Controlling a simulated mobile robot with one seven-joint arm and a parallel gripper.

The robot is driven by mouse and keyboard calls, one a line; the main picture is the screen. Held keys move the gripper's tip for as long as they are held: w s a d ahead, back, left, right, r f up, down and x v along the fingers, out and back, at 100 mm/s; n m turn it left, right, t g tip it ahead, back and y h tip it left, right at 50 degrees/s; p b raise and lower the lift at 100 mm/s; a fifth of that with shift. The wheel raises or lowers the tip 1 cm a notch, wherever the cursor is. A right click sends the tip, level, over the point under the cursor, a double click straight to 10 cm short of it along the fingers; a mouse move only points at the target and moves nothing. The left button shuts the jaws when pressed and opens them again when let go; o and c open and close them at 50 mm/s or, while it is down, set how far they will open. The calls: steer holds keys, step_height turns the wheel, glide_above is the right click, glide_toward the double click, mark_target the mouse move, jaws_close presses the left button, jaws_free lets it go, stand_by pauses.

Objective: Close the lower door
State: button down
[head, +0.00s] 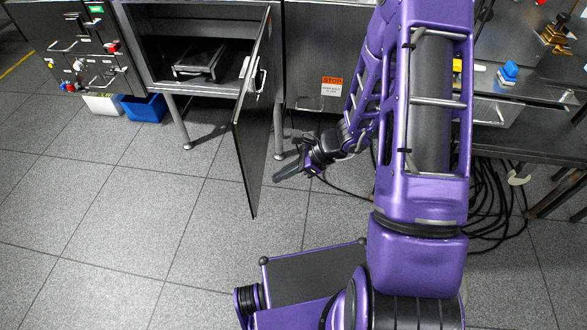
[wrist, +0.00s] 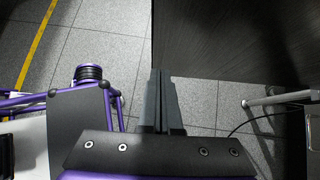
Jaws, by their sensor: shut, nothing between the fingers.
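The lower door (head: 253,125) is a dark metal panel, swung wide open from the right side of the cabinet (head: 150,40) and jutting out toward me. A handle (head: 257,80) is on its right-hand face. My gripper (head: 280,173) is shut and empty, just right of the door, low over the floor. In the wrist view the door (wrist: 235,40) fills the upper right, with its edge close to the tips of my gripper (wrist: 158,75). I cannot tell whether the fingers touch the door.
A metal rack (head: 199,58) sits inside the open cabinet. A blue bin (head: 145,107) and a white bin (head: 103,104) stand under the left unit. Black cables (head: 490,200) lie on the floor at right. The tiled floor left of the door is clear.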

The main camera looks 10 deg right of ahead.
mark_target(251, 183)
steer(key=shift+w+a+f, duration=0.25)
steer(key=shift+a, duration=0.65)
steer(key=shift+w+a+f, duration=0.25)
steer(key=shift+a+f, duration=0.05)
steer(key=shift+a, duration=0.6)
steer(key=shift+w+a+f, duration=0.25)
steer(key=shift+a, duration=0.65)
steer(key=shift+a, duration=0.1)
